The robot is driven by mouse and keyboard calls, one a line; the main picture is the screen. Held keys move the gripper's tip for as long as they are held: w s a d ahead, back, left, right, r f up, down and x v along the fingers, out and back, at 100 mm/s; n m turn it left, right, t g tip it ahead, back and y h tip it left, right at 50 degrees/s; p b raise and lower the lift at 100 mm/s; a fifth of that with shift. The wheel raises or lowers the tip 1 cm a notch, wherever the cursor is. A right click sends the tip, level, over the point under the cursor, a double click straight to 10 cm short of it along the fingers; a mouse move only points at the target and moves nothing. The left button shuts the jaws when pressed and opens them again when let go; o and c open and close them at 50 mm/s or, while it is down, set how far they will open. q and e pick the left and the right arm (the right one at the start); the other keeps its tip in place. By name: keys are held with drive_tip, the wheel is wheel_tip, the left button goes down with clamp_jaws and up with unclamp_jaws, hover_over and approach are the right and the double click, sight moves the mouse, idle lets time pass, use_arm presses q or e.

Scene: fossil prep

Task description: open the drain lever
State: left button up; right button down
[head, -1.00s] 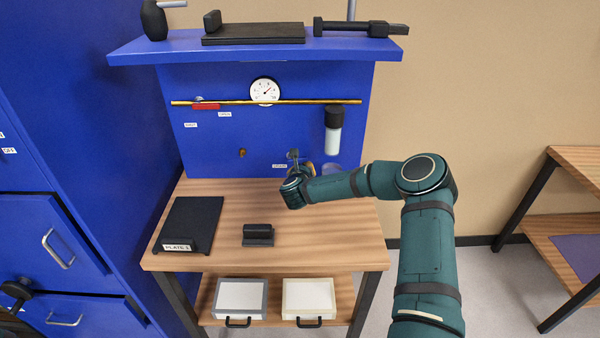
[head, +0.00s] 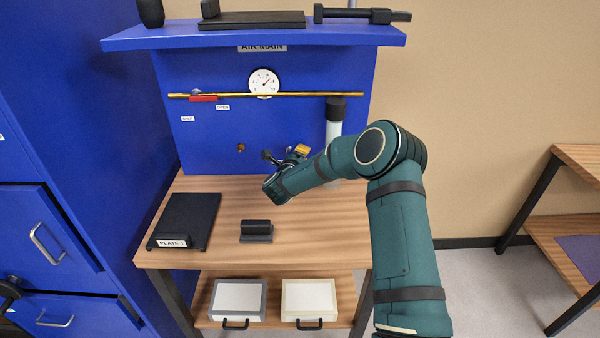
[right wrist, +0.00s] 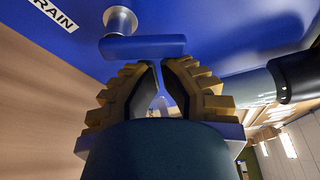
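The drain lever (right wrist: 142,47) is a blue bar on a round silver hub (right wrist: 120,20), in the right wrist view. It lies level across the picture, beside a label ending in "RAIN" (right wrist: 54,14). My right gripper (right wrist: 159,64) has yellow ridged fingers with dark pads. Its fingertips are just below the bar's right part, with a narrow gap between them and nothing held. I cannot tell whether they touch the bar. In the head view my right gripper (head: 287,154) is near the blue panel above the bench; the lever cannot be made out there. My left gripper is not in view.
A wooden bench (head: 320,235) bears a black plate stand (head: 187,220) and a small black block (head: 257,230). A grey-white cylinder (head: 333,130) hangs close to my right arm. A brass pipe (head: 225,96) and a gauge (head: 263,82) are higher on the panel.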

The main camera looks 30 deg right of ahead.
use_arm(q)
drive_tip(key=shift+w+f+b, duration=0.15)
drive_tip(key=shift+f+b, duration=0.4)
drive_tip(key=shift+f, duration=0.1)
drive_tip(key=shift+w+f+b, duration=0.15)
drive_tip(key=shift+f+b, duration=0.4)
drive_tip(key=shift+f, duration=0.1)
use_arm(e)
drive_tip(key=shift+w+a+r+n+h, duration=0.1)
drive_tip(key=shift+a+r+n+h, duration=0.15)
drive_tip(key=shift+n, duration=0.6)
drive_tip(key=shift+w+a+r+n+h, duration=0.15)
drive_tip(key=shift+r+n+h, duration=0.15)
drive_tip(key=shift+n, duration=0.55)
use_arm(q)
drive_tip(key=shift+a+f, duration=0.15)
